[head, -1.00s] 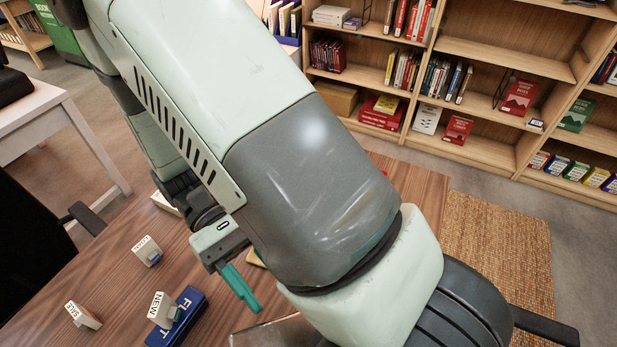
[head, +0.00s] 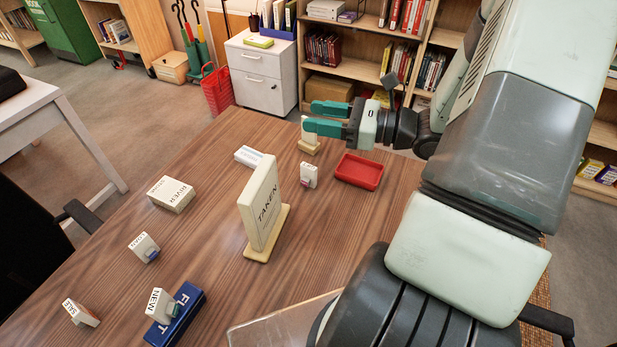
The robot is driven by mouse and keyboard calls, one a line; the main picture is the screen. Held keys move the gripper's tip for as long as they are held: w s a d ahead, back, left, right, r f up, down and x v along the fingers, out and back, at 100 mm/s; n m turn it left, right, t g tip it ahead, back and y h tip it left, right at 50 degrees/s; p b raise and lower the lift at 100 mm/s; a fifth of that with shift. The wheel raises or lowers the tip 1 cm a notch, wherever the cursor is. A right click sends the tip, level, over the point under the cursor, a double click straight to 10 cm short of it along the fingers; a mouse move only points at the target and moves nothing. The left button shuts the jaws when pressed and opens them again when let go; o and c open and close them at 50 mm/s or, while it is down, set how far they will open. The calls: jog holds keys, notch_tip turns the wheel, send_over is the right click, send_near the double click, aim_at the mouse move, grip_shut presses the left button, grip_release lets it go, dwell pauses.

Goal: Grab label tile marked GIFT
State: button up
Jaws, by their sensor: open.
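No tile in view can be read as GIFT. Small white label tiles stand on the wooden table (head: 215,262): one marked SALE (head: 80,313), one marked NEW (head: 160,305) by a blue box, and one whose word I cannot read surely (head: 144,246). Another small tile (head: 308,174) stands near the red tray, its face unreadable. A pale piece on a wooden base (head: 309,146) is partly hidden behind my gripper. My gripper (head: 316,117) is open and empty, its teal fingers pointing left above the table's far end.
A tall sign marked TAKEN (head: 262,203) stands upright mid-table. A white box marked RIVER (head: 171,194), another white box (head: 249,156), a blue box (head: 186,318) and a red tray (head: 359,170) are on the table. The left-middle tabletop between them is clear.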

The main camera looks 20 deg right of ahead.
jog(key=d+m+t+h, duration=0.3)
jog(key=d, duration=0.4)
send_near(316, 172)
jog(key=shift+w+a+t, duration=0.3)
jog(key=shift+w+a, duration=0.35)
jog(key=shift+w, duration=0.2)
jog(key=shift+w+a, duration=0.25)
jog(key=shift+w, duration=0.05)
jog(key=x, duration=0.4)
jog(key=shift+w+a, duration=0.1)
jog(key=shift+w, duration=0.05)
jog(key=shift+f+x, duration=0.2)
jog(key=shift+x, duration=2.55)
jog(key=shift+a, duration=0.1)
jog(key=shift+c, duration=0.3)
grip_shut()
